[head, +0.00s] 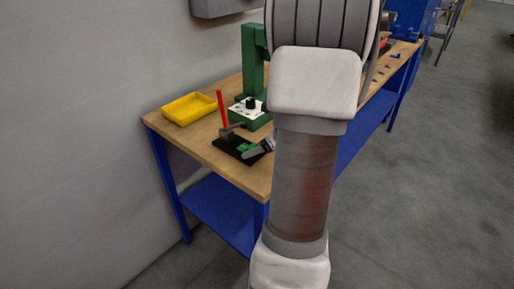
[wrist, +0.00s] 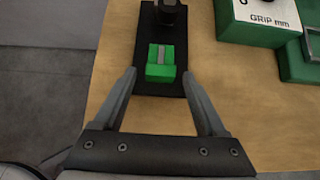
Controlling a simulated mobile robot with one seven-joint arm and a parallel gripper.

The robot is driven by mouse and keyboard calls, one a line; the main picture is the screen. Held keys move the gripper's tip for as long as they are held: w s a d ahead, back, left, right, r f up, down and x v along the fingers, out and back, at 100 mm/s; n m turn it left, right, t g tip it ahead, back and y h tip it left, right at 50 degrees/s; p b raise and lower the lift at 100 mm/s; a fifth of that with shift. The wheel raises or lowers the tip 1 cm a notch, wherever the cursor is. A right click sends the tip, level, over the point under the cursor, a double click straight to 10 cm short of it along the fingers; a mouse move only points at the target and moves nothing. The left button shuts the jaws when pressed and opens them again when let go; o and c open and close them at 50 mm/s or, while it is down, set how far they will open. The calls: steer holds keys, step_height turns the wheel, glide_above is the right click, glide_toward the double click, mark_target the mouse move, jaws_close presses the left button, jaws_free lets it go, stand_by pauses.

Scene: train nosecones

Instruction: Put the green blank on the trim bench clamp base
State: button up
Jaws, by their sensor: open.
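The green blank (wrist: 160,71) sits on the black clamp base (wrist: 142,32), with a grey strip along its upper middle. In the head view the green blank (head: 244,148) is small, on the black base (head: 228,146) near the bench's front edge. A red upright handle (head: 222,108) stands at the base's back. My gripper (wrist: 159,75) is open, its fingertips on either side of the blank's near end with gaps showing. It holds nothing. In the head view my gripper (head: 259,149) is just right of the blank. Whether the blank is fully seated cannot be told.
A wooden bench (head: 195,146) with blue legs carries everything. A yellow tray (head: 189,108) lies at the back left. A green press (head: 252,66) stands behind the clamp; its green body (wrist: 252,33) is at the upper right of the wrist view. My arm hides much of the bench.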

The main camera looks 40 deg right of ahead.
steer(key=shift+r, duration=0.35)
steer(key=p+v, duration=0.3)
steer(key=v, duration=0.8)
steer(key=shift+s+r, duration=0.2)
steer(key=shift+s, duration=0.15)
